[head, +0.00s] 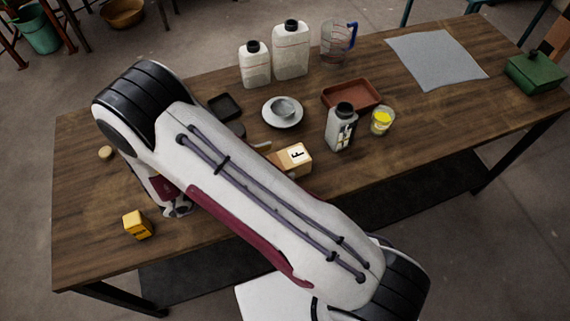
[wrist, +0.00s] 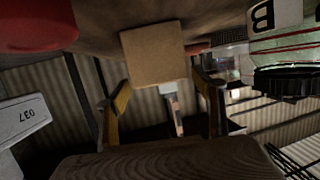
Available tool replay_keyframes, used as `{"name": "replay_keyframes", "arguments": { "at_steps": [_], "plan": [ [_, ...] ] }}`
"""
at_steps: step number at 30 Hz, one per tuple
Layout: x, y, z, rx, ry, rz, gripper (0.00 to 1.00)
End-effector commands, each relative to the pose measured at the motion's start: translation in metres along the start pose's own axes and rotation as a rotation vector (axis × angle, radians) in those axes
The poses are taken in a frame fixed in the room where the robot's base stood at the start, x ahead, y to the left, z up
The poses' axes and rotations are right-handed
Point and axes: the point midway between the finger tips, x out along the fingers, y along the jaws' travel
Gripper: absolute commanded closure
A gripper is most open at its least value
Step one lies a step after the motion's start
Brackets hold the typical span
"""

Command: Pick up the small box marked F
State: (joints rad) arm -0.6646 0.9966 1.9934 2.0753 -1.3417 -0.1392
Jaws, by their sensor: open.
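The small box marked F (head: 297,156) lies on the wooden table near its middle, partly behind my arm. It is tan with a white label bearing a black F. In the wrist view a plain tan box (wrist: 152,52) appears just beyond my fingertips, roughly between them; no letter shows on that face. My gripper (wrist: 160,84) is open, with one finger on each side below the box in the picture, and nothing visibly held. In the head view my arm hides the gripper. Contact between fingers and box cannot be told.
A dark-capped bottle (head: 341,128), a yellow-filled glass (head: 382,121), a reddish tray (head: 366,88) and a saucer with a bowl (head: 267,117) stand near the box. White jugs (head: 291,60) are behind. A yellow box (head: 138,226) is at front left. The right side has free room.

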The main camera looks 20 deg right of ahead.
Motion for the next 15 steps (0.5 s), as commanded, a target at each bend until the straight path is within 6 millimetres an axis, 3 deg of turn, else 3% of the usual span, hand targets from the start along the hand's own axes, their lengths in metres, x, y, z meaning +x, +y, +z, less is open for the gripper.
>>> {"name": "replay_keyframes", "arguments": {
  "at_steps": [4, 15],
  "plan": [
    [0.0092, 0.0006, -0.0001, 0.000, 0.000, 0.001, 0.31],
    [0.0099, 0.0003, -0.0001, 0.001, 0.000, 0.000, 0.31]
  ]
}}
